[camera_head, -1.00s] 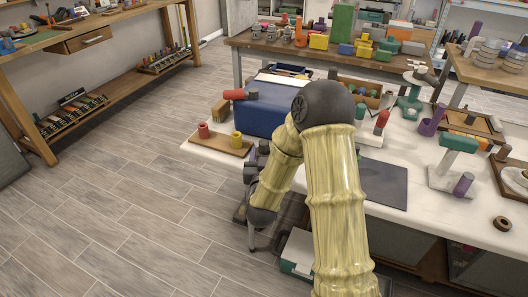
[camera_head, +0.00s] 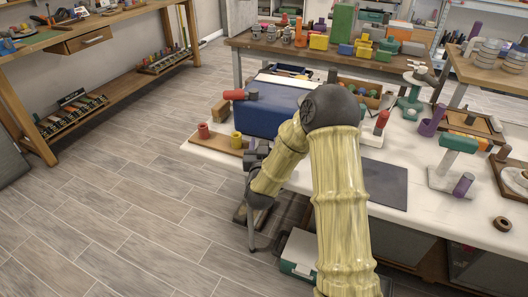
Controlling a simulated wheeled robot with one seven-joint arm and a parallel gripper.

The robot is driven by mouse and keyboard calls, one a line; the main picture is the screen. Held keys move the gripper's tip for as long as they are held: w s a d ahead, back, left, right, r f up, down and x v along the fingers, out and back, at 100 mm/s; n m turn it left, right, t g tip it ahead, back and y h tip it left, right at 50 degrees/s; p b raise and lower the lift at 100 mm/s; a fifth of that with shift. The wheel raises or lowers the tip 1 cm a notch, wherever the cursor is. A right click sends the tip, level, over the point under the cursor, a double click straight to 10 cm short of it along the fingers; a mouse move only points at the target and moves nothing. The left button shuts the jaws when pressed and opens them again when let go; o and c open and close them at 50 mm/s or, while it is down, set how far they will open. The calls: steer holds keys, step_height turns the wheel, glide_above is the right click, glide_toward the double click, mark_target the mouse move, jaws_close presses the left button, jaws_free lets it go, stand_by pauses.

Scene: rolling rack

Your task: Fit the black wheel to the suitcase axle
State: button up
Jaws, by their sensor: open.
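The blue suitcase (camera_head: 270,120) lies at the left end of the white workbench. A red cylinder (camera_head: 234,95) and a short dark grey cylinder (camera_head: 252,94) are at its upper left side; I cannot tell which part is the axle. No black wheel can be picked out for certain; a small dark ring (camera_head: 502,223) lies flat near the bench's right front. My arm bends over the bench and its wrist hangs off the left front edge. My gripper (camera_head: 256,157) is small and partly hidden by my forearm, below the suitcase in the picture. It is open, and nothing shows in it.
A wooden holder (camera_head: 206,143) with red and yellow cylinders stands at the bench's left corner, close to my gripper. A dark mat (camera_head: 381,185) lies right of my arm. A green-topped stand (camera_head: 455,160) is farther right. Floor at left is clear.

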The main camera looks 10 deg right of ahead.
mark_target(264, 141)
steer(key=shift+c, duration=0.2)
jaws_close()
step_height(264, 141, up, 10)
steer(key=shift+r+p, duration=0.1)
steer(key=shift+p, duration=0.85)
